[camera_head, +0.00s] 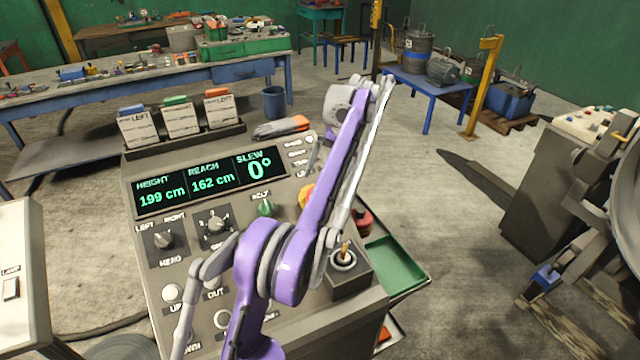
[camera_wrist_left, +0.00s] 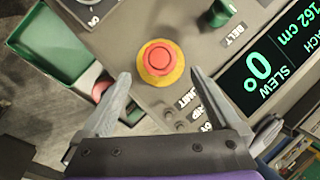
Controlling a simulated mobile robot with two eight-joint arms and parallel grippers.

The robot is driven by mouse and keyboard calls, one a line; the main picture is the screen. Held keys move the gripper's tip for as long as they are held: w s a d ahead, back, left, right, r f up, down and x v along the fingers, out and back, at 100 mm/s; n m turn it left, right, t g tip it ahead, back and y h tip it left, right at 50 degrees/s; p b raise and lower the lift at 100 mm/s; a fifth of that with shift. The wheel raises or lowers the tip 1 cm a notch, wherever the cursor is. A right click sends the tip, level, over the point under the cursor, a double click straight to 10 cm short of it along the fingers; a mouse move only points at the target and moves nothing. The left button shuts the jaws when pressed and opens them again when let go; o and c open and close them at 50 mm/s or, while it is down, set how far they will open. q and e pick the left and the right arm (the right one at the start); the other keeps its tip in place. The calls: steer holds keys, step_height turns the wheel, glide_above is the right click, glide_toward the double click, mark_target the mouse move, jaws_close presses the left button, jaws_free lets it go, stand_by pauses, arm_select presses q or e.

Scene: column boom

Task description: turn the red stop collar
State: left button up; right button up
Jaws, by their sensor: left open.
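The red stop (camera_wrist_left: 157,59) is a round red button on a yellow ring, set on the grey control console (camera_wrist_left: 150,20). In the head view its orange-yellow edge (camera_head: 306,194) shows, partly hidden behind my purple left arm. My left gripper (camera_wrist_left: 159,76) is open and empty in the left wrist view. Its two grey fingers lie on either side of the stop, slightly short of it in the picture. I cannot tell how high they are above the panel. In the head view the fingers are mostly hidden by the arm. My right gripper is not in view.
A green belt knob (camera_head: 265,208), a joystick (camera_head: 343,258) and a lit display (camera_head: 212,182) sit on the console near the stop. A green tray (camera_head: 398,268) sticks out at its right side, with a red object (camera_head: 363,221) behind it. Tables stand farther back.

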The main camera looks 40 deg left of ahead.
arm_select(q)
steer(key=p+v, duration=0.1)
steer(key=v, duration=0.3)
steer(key=shift+w+d+r, duration=0.1)
steer(key=shift+w+r, duration=0.05)
steer(key=shift+r, duration=0.15)
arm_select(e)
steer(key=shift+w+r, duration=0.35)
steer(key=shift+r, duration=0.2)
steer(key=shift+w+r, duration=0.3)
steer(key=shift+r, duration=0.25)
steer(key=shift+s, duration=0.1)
arm_select(q)
steer(key=s+d+f+m+t, duration=0.25)
steer(key=s+d+t, duration=0.25)
steer(key=s+d, duration=0.65)
steer(key=s+d+f+m+t+h, duration=0.2)
steer(key=s+d+f+m+t, duration=0.1)
steer(key=s+d+f, duration=0.7)
steer(key=s+f, duration=0.4)
steer(key=s, duration=0.1)
steer(key=shift+f+t+h, duration=0.3)
steer(key=shift+t+h, duration=0.1)
